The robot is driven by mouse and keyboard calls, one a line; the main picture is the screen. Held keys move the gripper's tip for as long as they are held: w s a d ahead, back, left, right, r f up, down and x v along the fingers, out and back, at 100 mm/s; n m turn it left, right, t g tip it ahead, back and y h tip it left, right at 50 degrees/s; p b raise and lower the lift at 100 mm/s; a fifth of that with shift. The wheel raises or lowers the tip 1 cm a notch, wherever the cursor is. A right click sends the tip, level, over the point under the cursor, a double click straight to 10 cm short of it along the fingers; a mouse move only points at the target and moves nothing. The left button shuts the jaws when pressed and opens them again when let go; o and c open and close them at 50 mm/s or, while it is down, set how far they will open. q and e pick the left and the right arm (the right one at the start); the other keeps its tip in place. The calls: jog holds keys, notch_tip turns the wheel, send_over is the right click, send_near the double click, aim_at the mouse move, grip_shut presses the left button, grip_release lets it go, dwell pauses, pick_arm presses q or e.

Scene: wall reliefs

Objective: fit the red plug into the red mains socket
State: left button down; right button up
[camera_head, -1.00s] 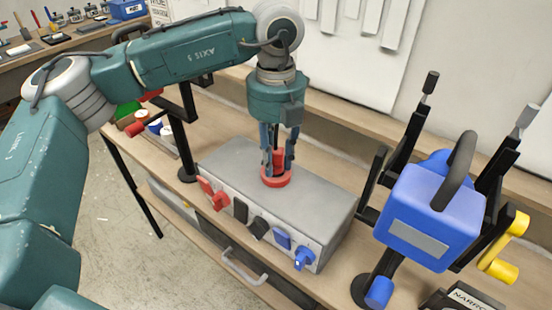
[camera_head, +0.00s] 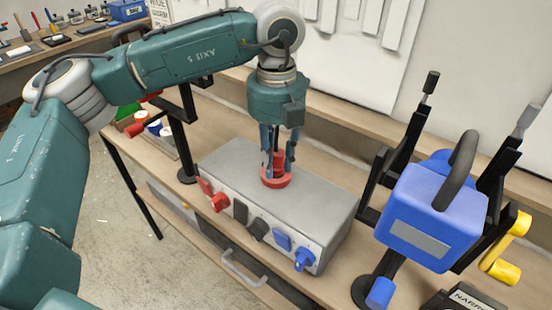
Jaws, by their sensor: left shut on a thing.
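My left gripper (camera_head: 278,163) points straight down over the grey socket box (camera_head: 310,197). Its fingers are shut on the red plug (camera_head: 276,182), which has a wide round rim at its lower end. The plug shows against the box's top; I cannot tell whether it touches it. The red mains socket (camera_head: 219,202) is on the box's sloping front face at the left end, below and left of the gripper, apart from the plug. My right gripper is out of view.
Black (camera_head: 258,229) and blue (camera_head: 304,259) sockets continue along the box front. A blue case with a black handle (camera_head: 430,215) and black posts stand at the right. A black stand (camera_head: 187,173) is at the left. The wooden bench (camera_head: 330,127) is bare behind the box.

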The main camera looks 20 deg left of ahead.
pick_arm(q)
jog(key=shift+b, duration=0.35)
dwell(0.8)
jog(key=shift+f+b, duration=0.35)
jog(key=shift+f, duration=0.1)
jog(key=shift+r, duration=0.1)
jog(key=shift+r, duration=0.35)
dwell(0.8)
jog(key=shift+f+b, duration=0.4)
jog(key=shift+f, duration=0.1)
jog(key=c, duration=1.3)
grip_release()
jog(key=shift+r, duration=0.15)
